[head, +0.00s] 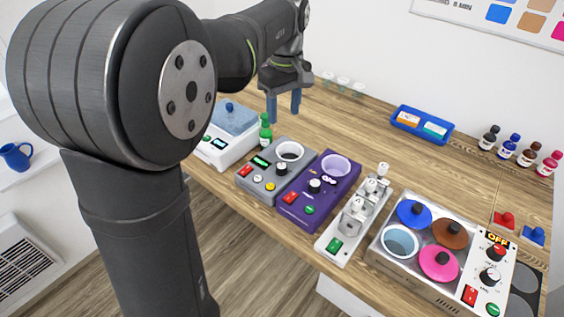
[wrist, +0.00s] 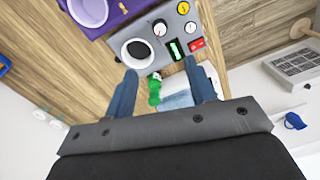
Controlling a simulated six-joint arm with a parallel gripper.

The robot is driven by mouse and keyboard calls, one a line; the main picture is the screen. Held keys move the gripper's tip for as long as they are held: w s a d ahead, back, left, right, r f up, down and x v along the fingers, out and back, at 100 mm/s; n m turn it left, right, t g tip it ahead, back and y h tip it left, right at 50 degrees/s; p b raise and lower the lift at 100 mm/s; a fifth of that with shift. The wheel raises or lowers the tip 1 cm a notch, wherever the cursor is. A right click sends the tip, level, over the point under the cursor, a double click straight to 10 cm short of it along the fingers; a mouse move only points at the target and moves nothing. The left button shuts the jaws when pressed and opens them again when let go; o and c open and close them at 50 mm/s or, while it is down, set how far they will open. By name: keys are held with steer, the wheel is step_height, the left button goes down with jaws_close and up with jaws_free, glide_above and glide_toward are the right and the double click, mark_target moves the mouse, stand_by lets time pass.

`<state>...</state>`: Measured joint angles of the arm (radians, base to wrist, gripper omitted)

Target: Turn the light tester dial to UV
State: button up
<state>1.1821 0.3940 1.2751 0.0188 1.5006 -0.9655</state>
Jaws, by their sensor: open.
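A purple box (head: 333,199), which may be the light tester, stands on the bench with a pale lilac well, a black dial (head: 314,186), and red and green buttons. Its label is too small to read, and so is the dial's setting. In the wrist view only part of the purple box (wrist: 122,8) shows, at the top edge, with its dial out of view. My gripper (head: 283,112) is open and empty, above the back of the bench and apart from the box. In the wrist view its two blue fingers (wrist: 160,68) are spread, with a green bottle (wrist: 153,92) below between them.
A grey device (head: 265,184) with its own dial stands left of the purple box, the green bottle (head: 265,132) behind it. Right are a white rack (head: 333,249) and a lidded bath (head: 376,256) with dials. A blue tray (head: 422,135) lies behind.

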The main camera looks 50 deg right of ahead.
mark_target(282, 166)
steer(key=f, duration=1.7)
steer(key=shift+a+f, duration=0.2)
steer(key=shift+a, duration=0.05)
steer(key=c, duration=1)
